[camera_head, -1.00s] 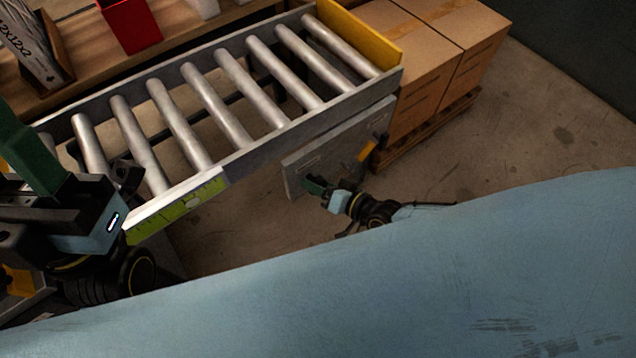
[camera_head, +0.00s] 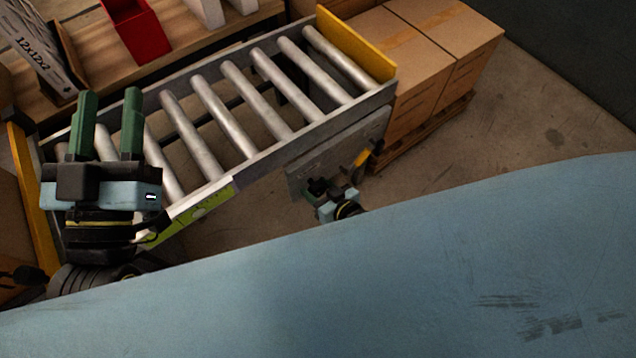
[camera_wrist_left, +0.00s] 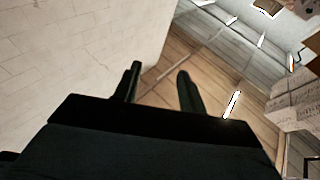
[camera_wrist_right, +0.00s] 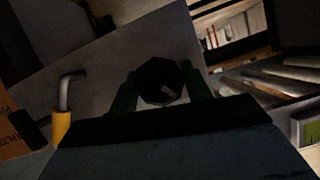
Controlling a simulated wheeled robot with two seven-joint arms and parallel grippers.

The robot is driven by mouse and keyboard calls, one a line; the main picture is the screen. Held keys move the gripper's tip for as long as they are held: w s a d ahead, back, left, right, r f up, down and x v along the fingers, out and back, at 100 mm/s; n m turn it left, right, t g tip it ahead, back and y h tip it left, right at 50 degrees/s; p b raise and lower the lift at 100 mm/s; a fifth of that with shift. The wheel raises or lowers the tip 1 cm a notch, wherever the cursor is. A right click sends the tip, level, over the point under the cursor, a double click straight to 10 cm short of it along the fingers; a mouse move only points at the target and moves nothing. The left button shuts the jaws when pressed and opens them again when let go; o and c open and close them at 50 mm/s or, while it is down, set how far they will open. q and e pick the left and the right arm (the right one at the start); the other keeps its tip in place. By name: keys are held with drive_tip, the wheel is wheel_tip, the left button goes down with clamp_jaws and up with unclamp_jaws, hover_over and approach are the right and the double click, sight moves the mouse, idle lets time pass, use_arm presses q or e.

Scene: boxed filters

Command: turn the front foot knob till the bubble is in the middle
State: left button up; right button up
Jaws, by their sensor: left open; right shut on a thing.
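A dark faceted knob (camera_wrist_right: 160,82) with a pale mark shows in the right wrist view, in front of a grey plate. My right gripper (camera_head: 326,188) is shut on this knob, one finger at each side, below the near rail of the roller conveyor. A yellow-green spirit level (camera_head: 200,213) lies along the conveyor's near rail; its end also shows in the right wrist view (camera_wrist_right: 312,131). Its bubble is too small to read. My left gripper (camera_head: 109,100) is open and empty, fingers up, over the conveyor's left end, covering part of the level's left end.
The roller conveyor (camera_head: 262,155) has a yellow end stop (camera_head: 355,45). A grey plate (camera_head: 345,142) hangs below its rail, with a yellow-handled crank (camera_wrist_right: 62,125) beside the knob. Cardboard boxes (camera_head: 430,60) stand on a pallet at right. A red bin (camera_head: 135,30) sits on the back bench.

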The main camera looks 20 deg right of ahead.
drive_tip(key=shift+a+n+h+p, duration=0.1)
drive_tip(key=shift+n+h+p, duration=0.35)
drive_tip(key=shift+n+h, duration=0.35)
drive_tip(key=shift+n+t+h, duration=0.4)
drive_tip(key=shift+n, duration=0.7)
use_arm(q)
drive_tip(key=shift+w+a+f+g+y, duration=0.1)
drive_tip(key=shift+w+f+g+y, duration=0.1)
drive_tip(key=shift+f+g, duration=0.5)
drive_tip(key=shift+w+a+f+g+y, duration=0.15)
drive_tip(key=shift+f+g, duration=0.3)
drive_tip(key=shift+f, duration=0.6)
drive_tip(key=shift+w+a+f+g+y, duration=0.15)
drive_tip(key=shift+f+g+y, duration=0.1)
drive_tip(key=shift+f+g, duration=0.45)
use_arm(e)
drive_tip(key=shift+n+t+h, duration=0.3)
drive_tip(key=shift+n+h, duration=0.2)
drive_tip(key=shift+n, duration=0.1)
use_arm(q)
drive_tip(key=shift+d+t, duration=0.15)
drive_tip(key=shift+t, duration=0.1)
use_arm(e)
drive_tip(key=o, duration=1)
drive_tip(key=shift+c, duration=0.2)
